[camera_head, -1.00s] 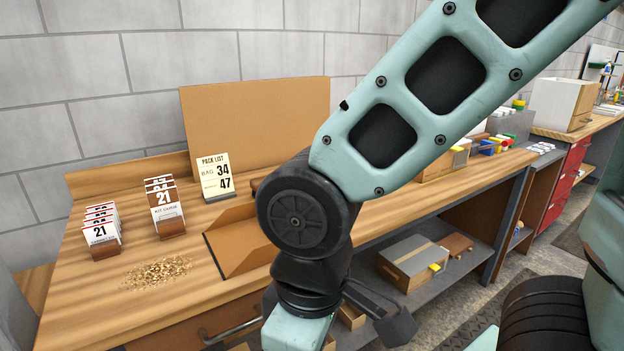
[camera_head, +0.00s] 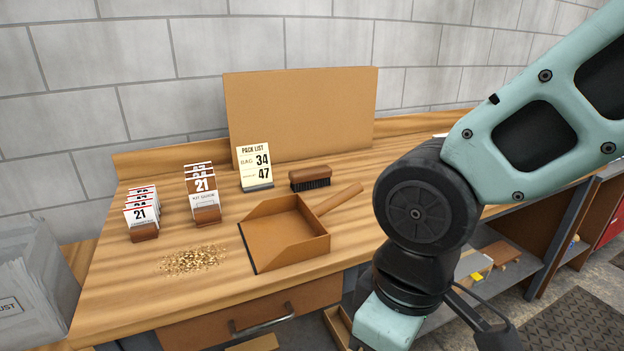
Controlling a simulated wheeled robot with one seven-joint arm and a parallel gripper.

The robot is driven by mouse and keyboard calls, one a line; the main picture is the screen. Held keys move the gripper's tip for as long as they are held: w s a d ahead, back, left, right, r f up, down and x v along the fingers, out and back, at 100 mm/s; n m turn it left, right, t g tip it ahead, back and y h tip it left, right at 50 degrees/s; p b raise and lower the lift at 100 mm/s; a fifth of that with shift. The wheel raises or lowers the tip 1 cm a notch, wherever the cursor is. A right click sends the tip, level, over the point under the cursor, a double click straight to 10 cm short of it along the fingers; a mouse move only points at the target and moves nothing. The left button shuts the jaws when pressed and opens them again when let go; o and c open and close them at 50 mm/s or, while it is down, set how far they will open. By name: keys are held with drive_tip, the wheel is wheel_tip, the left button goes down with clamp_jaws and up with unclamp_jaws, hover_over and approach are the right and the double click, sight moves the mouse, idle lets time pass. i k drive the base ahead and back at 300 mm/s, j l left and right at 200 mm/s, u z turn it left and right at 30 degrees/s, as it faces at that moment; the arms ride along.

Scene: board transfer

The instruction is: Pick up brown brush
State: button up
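The brown brush (camera_head: 310,177) lies on the wooden workbench (camera_head: 130,297), bristles down. It has a brown wooden back and dark bristles. It is behind the brown dustpan (camera_head: 283,238) and right of the pack list sign (camera_head: 254,168). The dustpan's handle points up and right, toward the brush's right side. My arm is in view at the right, in front of the bench. My gripper is not clearly visible; the arm's lower end runs out of the bottom of the picture.
A pile of small tan bits (camera_head: 194,260) lies left of the dustpan. Card holders (camera_head: 206,215) and (camera_head: 145,232) stand on the left. A brown board (camera_head: 302,118) stands behind. A grey bin (camera_head: 30,285) is at the far left. The bench front-left is clear.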

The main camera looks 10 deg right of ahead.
sight(314, 177)
drive_tip(key=i+l+u, duration=0.1)
drive_tip(key=u, duration=1.25)
drive_tip(key=i+l, duration=0.15)
drive_tip(key=l, duration=0.25)
drive_tip(key=i+l, duration=0.2)
drive_tip(key=l, duration=0.15)
drive_tip(key=i+l, duration=0.15)
drive_tip(key=l, duration=0.25)
drive_tip(key=i+l, duration=0.2)
drive_tip(key=l, duration=0.2)
drive_tip(key=u, duration=0.05)
